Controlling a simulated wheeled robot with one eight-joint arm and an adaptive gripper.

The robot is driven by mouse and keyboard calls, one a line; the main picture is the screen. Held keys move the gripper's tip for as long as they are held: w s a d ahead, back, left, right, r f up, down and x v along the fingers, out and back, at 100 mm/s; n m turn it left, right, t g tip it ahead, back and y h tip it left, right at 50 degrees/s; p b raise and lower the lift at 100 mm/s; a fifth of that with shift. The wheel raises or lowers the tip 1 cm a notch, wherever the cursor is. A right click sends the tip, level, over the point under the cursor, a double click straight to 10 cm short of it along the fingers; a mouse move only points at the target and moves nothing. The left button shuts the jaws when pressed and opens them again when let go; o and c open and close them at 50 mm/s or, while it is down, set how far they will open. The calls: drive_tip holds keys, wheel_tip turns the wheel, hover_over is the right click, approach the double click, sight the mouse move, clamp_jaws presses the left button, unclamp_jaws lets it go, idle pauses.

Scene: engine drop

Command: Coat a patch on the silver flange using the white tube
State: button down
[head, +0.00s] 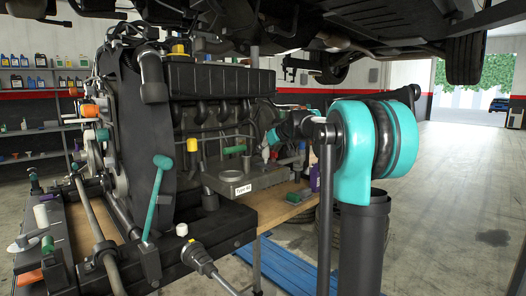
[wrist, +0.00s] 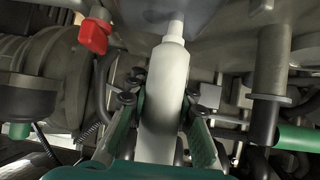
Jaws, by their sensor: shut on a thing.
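In the wrist view the white tube (wrist: 168,72) stands nearly upright in the picture, its narrow nozzle at the top edge. My gripper (wrist: 163,108) is shut on the tube's body, with a green finger on each side. The nozzle tip overlaps a smooth grey-blue metal surface (wrist: 205,14); I cannot tell whether this is the silver flange, or whether they touch. In the head view my teal arm reaches left toward the engine, and my gripper is mostly hidden among the parts there.
A large dark engine (head: 205,85) fills the middle left of the head view. A grey tray (head: 262,180) labelled "Type M" sits before it. A teal mallet (head: 160,185) stands at left. A red part (wrist: 95,36) and a metal post (wrist: 270,75) flank the tube.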

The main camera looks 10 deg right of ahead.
drive_tip(key=shift+w+a+r, duration=0.1)
drive_tip(key=shift+w+a, duration=0.55)
drive_tip(key=shift+w, duration=0.25)
drive_tip(key=shift+w+a, duration=0.65)
drive_tip(key=shift+w, duration=0.25)
drive_tip(key=shift+w+a, duration=0.45)
drive_tip(key=shift+w, duration=0.15)
drive_tip(key=shift+s+d, duration=0.15)
drive_tip(key=shift+s+d, duration=1.5)
drive_tip(key=shift+s, duration=0.1)
drive_tip(key=shift+s+d+f, duration=0.2)
drive_tip(key=shift+s+d, duration=0.35)
drive_tip(key=shift+s, duration=0.1)
drive_tip(key=shift+s+d+r, duration=0.2)
drive_tip(key=shift+s+d, duration=0.85)
drive_tip(key=shift+s, duration=0.05)
drive_tip(key=shift+s+d+f, duration=0.1)
drive_tip(key=shift+s+d, duration=0.4)
drive_tip(key=shift+d, duration=0.05)
